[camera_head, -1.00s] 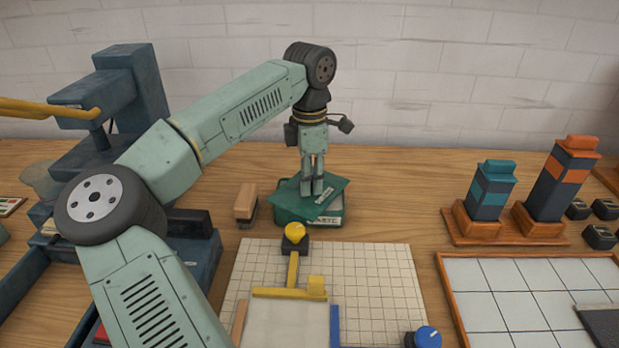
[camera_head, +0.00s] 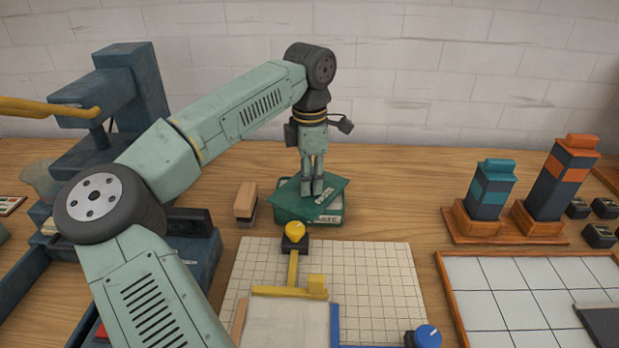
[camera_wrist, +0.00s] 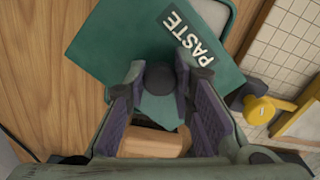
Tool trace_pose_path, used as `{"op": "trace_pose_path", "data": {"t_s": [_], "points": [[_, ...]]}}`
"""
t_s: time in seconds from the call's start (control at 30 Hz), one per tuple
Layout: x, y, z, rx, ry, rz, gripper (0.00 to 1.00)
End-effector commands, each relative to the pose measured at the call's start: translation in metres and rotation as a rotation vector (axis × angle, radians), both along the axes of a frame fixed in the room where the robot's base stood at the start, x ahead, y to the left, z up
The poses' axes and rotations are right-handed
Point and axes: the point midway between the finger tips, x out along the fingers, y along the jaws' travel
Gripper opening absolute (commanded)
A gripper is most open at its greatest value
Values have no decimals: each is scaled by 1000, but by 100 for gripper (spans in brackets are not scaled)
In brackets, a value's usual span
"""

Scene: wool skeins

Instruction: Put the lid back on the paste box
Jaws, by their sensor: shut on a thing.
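My gripper (camera_head: 312,190) points down and is shut on the lid's dark round knob, seen between the fingers in the wrist view (camera_wrist: 160,78). The green paste box (camera_head: 290,213) stands on the wooden table under the lid. The lid (camera_wrist: 120,45) is turned relative to the box, and its corners stick out past the box's sides. Whether the lid touches the box cannot be told.
A wooden block (camera_head: 245,202) stands close left of the box. A gridded board (camera_head: 375,270) with a yellow knob (camera_head: 296,229) lies just in front. Teal (camera_head: 491,190) and orange-banded (camera_head: 563,178) bottles stand to the right. A dark blue machine (camera_head: 135,90) is at the left.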

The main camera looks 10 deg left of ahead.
Motion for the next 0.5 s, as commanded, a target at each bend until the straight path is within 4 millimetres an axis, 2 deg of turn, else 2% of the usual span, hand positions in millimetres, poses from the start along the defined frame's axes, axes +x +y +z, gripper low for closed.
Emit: {"op": "trace_pose_path", "data": {"t_s": [0.03,0.37,0.5], "points": [[0,0,0,0,0,0,23],[0,0,0,0,0,0,45],[0,0,0,0,0,0,46]]}}
